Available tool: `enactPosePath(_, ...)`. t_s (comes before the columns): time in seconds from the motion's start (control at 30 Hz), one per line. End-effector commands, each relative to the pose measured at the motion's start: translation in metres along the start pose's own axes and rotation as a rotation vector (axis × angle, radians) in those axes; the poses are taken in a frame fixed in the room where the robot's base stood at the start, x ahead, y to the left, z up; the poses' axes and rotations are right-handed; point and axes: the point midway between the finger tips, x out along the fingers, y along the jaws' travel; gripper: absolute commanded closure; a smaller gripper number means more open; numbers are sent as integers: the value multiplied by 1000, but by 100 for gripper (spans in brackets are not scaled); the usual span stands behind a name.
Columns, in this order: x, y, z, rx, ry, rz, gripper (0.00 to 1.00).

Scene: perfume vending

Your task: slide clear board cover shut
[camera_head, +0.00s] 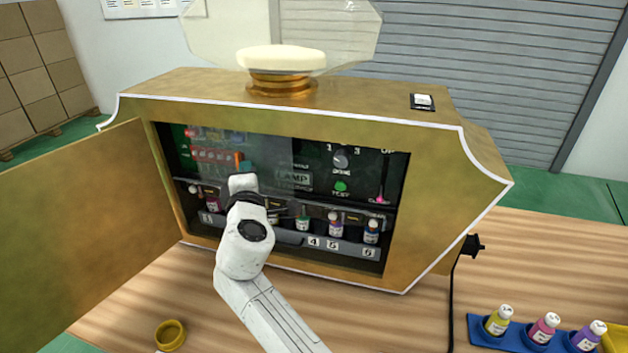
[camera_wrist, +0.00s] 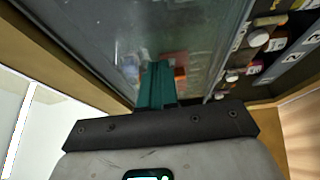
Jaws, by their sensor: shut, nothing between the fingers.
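The clear board cover (camera_head: 272,158) is a see-through, slightly hazy panel inside the open machine, in front of the circuit board. It fills the upper part of the wrist view (camera_wrist: 185,30), with blurred board parts behind it. How far it spans the opening is hard to tell. My gripper (camera_head: 246,166) reaches into the opening at the left-middle part of the board, mostly hidden behind my own wrist. In the wrist view its teal fingers (camera_wrist: 157,82) are together and empty, close to the cover. I cannot tell whether they touch it.
The gold machine (camera_head: 440,210) has its door (camera_head: 75,230) swung open at left. Several small bottles stand in a numbered rack (camera_head: 290,238) below the board. A lamp switch, knob (camera_head: 341,159) and green button are at right. A yellow cap (camera_head: 170,334) and blue bottle tray (camera_head: 478,333) are on the table.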

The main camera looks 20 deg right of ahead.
Motion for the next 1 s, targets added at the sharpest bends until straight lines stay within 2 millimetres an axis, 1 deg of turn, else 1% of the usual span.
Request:
enactPosePath(0.03,6,2,5,6,-16,4,100)
enactPosePath(1.0,36,2,-57,7,-17,3,100)
